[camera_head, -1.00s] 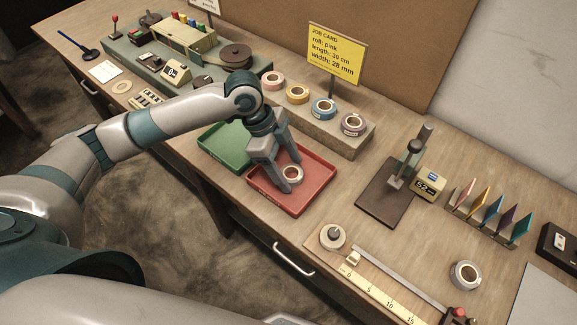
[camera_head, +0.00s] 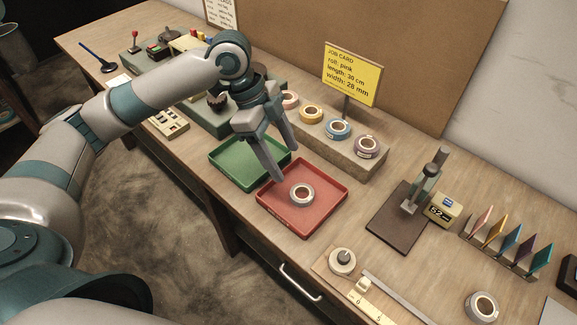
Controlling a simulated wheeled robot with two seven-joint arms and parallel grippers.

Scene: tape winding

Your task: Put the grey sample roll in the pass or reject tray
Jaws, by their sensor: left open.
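The grey sample roll (camera_head: 301,203) lies flat in the red tray (camera_head: 268,212), near its middle. The green tray (camera_head: 222,164) stands just left of the red one and is empty where I can see it. My left gripper (camera_head: 287,164) is open and empty, with its fingers above the back left side of the red tray, clear of the roll. My right gripper is not in view.
Coloured tape rolls (camera_head: 338,127) sit on a block behind the trays. A gauge stand (camera_head: 420,195) with a display (camera_head: 443,209) is to the right. A yellow job card (camera_head: 352,76) stands behind. A ruler board (camera_head: 372,306) lies in front, with another grey roll (camera_head: 481,307) at right.

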